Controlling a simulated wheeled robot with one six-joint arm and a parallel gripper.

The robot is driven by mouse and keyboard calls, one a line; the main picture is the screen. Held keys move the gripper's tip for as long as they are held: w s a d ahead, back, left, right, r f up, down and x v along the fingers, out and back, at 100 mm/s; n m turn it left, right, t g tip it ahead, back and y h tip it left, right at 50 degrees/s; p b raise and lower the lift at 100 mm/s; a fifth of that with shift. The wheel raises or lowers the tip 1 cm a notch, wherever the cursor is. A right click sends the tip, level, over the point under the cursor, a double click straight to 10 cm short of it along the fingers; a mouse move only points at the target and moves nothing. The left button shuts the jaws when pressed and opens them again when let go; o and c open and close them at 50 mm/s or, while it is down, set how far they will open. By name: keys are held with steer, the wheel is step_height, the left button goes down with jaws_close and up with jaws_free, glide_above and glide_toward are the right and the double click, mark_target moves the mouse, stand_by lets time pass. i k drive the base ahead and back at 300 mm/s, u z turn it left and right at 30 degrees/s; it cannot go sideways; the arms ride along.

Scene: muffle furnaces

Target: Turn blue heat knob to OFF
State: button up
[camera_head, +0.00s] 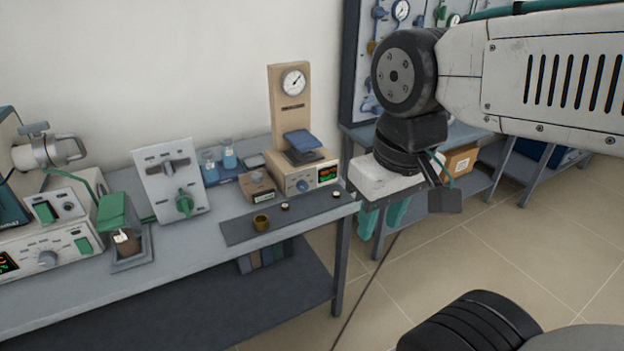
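A small blue knob (302,186) sits on the front panel of a beige device with a tall back column and a round dial gauge (293,82). Its pointer direction and any OFF mark are too small to read. A lit display (328,174) is to the right of the knob. My gripper (381,218) hangs in the air beyond the bench's right end, to the right of and lower in the picture than the device. Its two green fingers point down and stand apart, with nothing seen between them. It touches nothing that I can see.
On the grey bench (200,245), a white panel (165,165) with a green knob (185,203) stands left of the device. A dark mat (240,232) in front holds a brass cup (261,222) and small parts. More equipment fills the left end. Floor is clear at right.

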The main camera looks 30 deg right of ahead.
mark_target(302, 185)
steer(key=u, duration=1.3)
steer(key=i, duration=0.55)
steer(key=z, duration=2.45)
